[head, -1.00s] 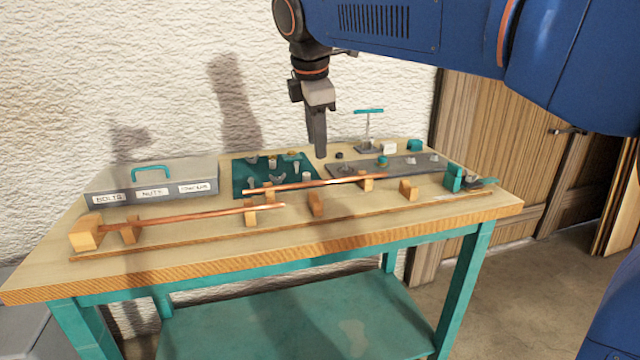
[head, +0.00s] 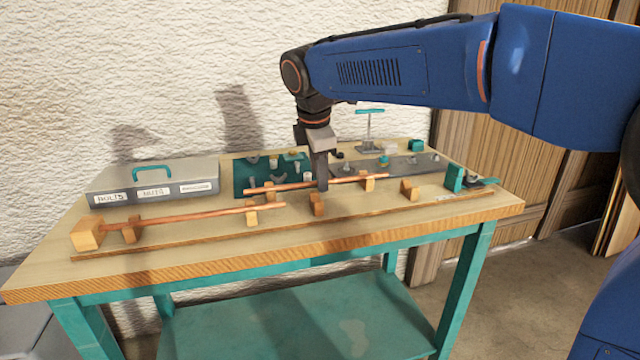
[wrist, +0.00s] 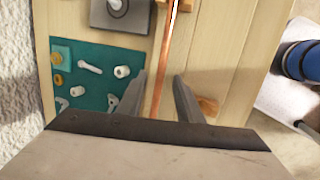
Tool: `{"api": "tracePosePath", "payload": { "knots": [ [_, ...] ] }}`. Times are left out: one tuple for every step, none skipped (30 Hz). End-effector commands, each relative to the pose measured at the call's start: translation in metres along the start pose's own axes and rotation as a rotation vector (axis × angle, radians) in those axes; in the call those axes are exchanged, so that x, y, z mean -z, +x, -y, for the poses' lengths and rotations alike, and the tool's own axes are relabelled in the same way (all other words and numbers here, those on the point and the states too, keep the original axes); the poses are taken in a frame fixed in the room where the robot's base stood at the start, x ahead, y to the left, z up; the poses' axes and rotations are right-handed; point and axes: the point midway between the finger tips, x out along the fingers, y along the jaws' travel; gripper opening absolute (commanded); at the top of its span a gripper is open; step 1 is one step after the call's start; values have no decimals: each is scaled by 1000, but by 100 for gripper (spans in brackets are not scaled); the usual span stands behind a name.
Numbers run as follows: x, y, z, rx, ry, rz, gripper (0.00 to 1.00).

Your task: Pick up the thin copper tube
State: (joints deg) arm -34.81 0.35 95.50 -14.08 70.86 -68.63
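Two copper tubes lie raised on small wooden blocks on the workbench. The back copper tube (head: 275,187) spans two blocks near the middle; the front-left copper tube (head: 190,217) runs from a larger end block. I cannot tell for certain which is thinner. My gripper (head: 322,187) points down at the back tube, between its two support blocks. In the wrist view the back tube (wrist: 168,55) runs between the two separated fingers of my gripper (wrist: 160,76), with gaps visible on both sides. The fingers are open and hide a short stretch of the tube in the head view.
A teal mat (head: 242,180) with small hardware lies behind the tube. A grey labelled box (head: 155,185) stands back left, a grey plate (head: 405,165) back right. A loose wooden block (head: 317,204) stands just in front of my gripper. A long thin strip (head: 220,235) lies along the front.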

Motion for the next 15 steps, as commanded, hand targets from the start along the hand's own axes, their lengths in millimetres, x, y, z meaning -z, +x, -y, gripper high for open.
{"api": "tracePosePath", "payload": {
  "knots": [
    [0,0,0,0,0,0,33],
    [0,0,0,0,0,0,33],
    [0,0,0,0,0,0,33],
    [0,0,0,0,0,0,33],
    [0,0,0,0,0,0,26],
    [0,0,0,0,0,0,16],
    [0,0,0,0,0,0,9],
    [0,0,0,0,0,0,2],
    [0,0,0,0,0,0,0],
    [0,0,0,0,0,0,0],
    [0,0,0,0,0,0,0],
    [0,0,0,0,0,0,0],
    [0,0,0,0,0,0,0],
    [0,0,0,0,0,0,0],
    [0,0,0,0,0,0,0]
  ]
}}
